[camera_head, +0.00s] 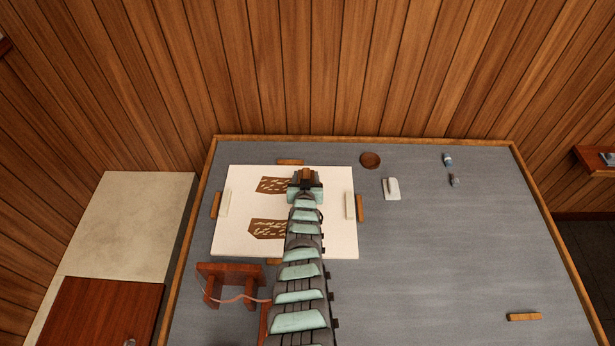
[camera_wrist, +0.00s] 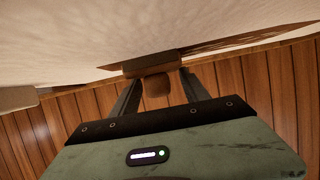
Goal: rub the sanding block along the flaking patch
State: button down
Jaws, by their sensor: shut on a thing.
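A white panel (camera_head: 340,240) lies on the grey table and bears two brown flaking patches. The far patch (camera_head: 272,185) runs up to the left side of my gripper, and some of it may be hidden behind my gripper. The near patch (camera_head: 266,229) is partly covered by my arm. My gripper (camera_head: 306,176) is over the far part of the panel. It is shut on the brown sanding block (camera_wrist: 151,64), gripping the knob under its flat plate. In the wrist view the plate is against or very close to the pale panel surface (camera_wrist: 90,35), beside a brown patch (camera_wrist: 225,43).
Wooden cleats (camera_head: 361,208) surround the panel, and cream strips (camera_head: 225,204) lie near its sides. A reddish wooden stand (camera_head: 232,282) is at front left. A brown dish (camera_head: 370,160), a white tool (camera_head: 391,189) and a small bottle (camera_head: 447,159) stand right. The table's right middle is clear.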

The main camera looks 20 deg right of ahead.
aim_at(284, 183)
jog(key=shift+a+f, duration=0.15)
jog(key=a, duration=0.1)
jog(key=w+a+b, duration=0.1)
jog(key=a, duration=0.1)
jog(key=shift+w, duration=0.1)
jog(key=shift+a, duration=0.3)
jog(key=shift+b, duration=0.3)
jog(key=shift+w+a+f, duration=0.1)
jog(key=shift+a, duration=0.15)
jog(key=a+b, duration=0.1)
jog(key=w+a+b, duration=0.1)
jog(key=a+b, duration=0.1)
jog(key=shift+w+a+r, duration=0.1)
jog(key=shift+r, duration=0.1)
jog(key=shift+a+f, duration=0.1)
dwell(0.3)
